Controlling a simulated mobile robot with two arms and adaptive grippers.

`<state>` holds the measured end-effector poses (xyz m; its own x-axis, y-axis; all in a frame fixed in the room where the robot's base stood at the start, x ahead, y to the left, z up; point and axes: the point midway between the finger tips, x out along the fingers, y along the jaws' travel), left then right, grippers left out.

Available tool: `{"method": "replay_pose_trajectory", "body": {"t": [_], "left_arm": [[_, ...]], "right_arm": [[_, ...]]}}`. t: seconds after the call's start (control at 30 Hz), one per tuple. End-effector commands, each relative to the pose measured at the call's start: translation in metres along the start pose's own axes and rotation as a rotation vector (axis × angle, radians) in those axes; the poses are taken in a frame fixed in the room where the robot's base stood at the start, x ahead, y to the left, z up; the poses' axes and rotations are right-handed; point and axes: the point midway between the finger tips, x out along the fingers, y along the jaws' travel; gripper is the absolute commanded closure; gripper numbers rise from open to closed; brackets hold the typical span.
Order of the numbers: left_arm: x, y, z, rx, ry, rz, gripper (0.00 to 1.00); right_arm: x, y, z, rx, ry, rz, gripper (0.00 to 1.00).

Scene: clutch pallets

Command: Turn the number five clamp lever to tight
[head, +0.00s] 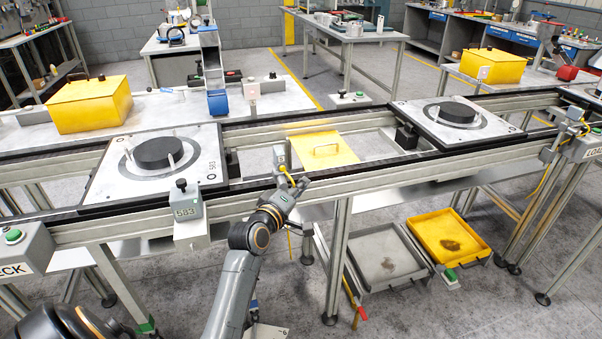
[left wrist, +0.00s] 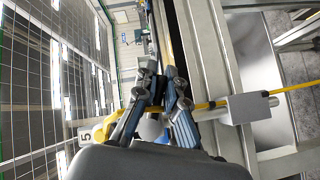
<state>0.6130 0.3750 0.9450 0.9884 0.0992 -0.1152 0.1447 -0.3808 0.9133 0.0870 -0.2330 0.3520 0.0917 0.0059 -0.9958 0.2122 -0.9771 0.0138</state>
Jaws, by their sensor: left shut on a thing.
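The number five clamp lever (head: 285,175) is a small yellow lever at a grey clamp block (head: 280,157) on the front rail of the conveyor. My left gripper (head: 299,184) is at the lever, reaching up from the front. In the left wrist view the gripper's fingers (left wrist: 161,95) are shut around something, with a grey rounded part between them. A yellow part (left wrist: 109,128) and a white tag marked 5 (left wrist: 88,158) show beside the fingers. The fingers hide much of the lever, so its exact angle is unclear.
A pallet marked 583 (head: 205,140) with a black disc lies left on the conveyor, and another pallet (head: 490,133) lies right. A grey tray (head: 377,280) and a yellow tray (head: 465,255) are below.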

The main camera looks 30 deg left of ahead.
Motion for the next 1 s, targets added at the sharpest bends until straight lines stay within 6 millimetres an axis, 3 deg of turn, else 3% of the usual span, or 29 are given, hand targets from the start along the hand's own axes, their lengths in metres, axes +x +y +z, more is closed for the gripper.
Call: {"method": "replay_pose_trajectory", "body": {"t": [0.03, 0.5, 0.8, 1.0], "left_arm": [[-0.002, 0.009, -0.004, 0.028, -0.011, -0.031, 1.00], [-0.008, -0.009, -0.005, 0.332, -0.095, -0.315, 1.00], [-0.013, -0.023, -0.007, 0.534, -0.149, -0.503, 1.00], [-0.018, -0.031, -0.009, 0.660, -0.183, -0.618, 1.00]], "right_arm": [[-0.025, 0.001, -0.002, 0.000, 0.000, 0.000, 0.57], [-0.135, 0.004, -0.012, -0.001, -0.001, 0.003, 0.57], [-0.186, 0.006, -0.016, -0.002, -0.001, 0.004, 0.57], [-0.204, 0.006, -0.018, -0.002, -0.001, 0.004, 0.57]]}}
